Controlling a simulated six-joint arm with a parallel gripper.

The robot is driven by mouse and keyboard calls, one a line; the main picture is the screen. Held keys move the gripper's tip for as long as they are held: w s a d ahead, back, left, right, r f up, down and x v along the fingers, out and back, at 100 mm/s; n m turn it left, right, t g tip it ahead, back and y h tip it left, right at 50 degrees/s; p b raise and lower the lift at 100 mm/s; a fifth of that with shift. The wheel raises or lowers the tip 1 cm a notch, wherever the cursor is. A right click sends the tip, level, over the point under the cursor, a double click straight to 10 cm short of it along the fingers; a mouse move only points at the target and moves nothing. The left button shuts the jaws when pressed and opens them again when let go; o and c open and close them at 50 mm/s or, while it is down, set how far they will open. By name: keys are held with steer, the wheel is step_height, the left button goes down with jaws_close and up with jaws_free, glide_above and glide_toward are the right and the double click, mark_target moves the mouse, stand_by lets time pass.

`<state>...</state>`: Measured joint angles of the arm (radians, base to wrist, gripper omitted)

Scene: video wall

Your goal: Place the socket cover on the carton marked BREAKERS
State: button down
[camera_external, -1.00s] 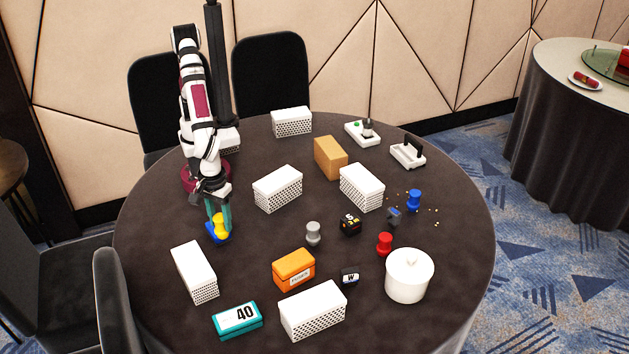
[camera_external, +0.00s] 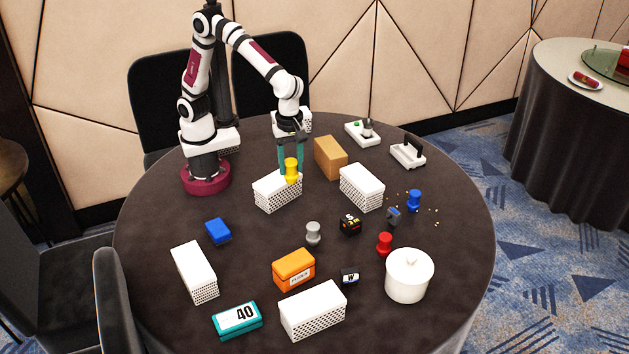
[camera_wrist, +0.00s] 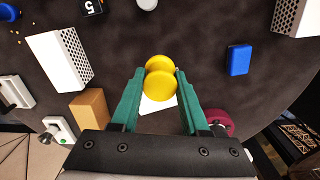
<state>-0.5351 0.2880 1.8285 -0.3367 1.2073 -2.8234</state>
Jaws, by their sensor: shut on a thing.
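My gripper (camera_external: 291,163) is shut on a yellow spool-shaped piece (camera_external: 291,173), held upright at or above the back-middle white perforated box (camera_external: 272,195); whether it touches the box is unclear. In the wrist view the yellow piece (camera_wrist: 160,78) sits between the green fingers, hiding much of the white box (camera_wrist: 155,104). The orange carton (camera_external: 291,270) at the front middle bears a small label that I cannot read surely. No marking BREAKERS is legible. I cannot tell which thing is the socket cover.
A blue block (camera_external: 218,231) lies alone at left. White boxes (camera_external: 362,188), a tan box (camera_external: 330,157), red (camera_external: 384,243) and grey (camera_external: 313,233) spools, a dark cube (camera_external: 350,225), a lidded white pot (camera_external: 409,275) and a teal box (camera_external: 237,320) stand about.

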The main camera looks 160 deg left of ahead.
steer(key=s+a+r+n, duration=0.2)
steer(key=s+a+n, duration=0.1)
steer(key=s+a, duration=0.5)
steer(key=n, duration=0.3)
glide_above(331, 146)
step_height(331, 146, down, 9)
steer(key=shift+d, duration=0.1)
steer(key=shift+w, duration=0.1)
steer(key=shift+f, duration=0.2)
steer(key=shift+c, duration=2)
jaws_free()
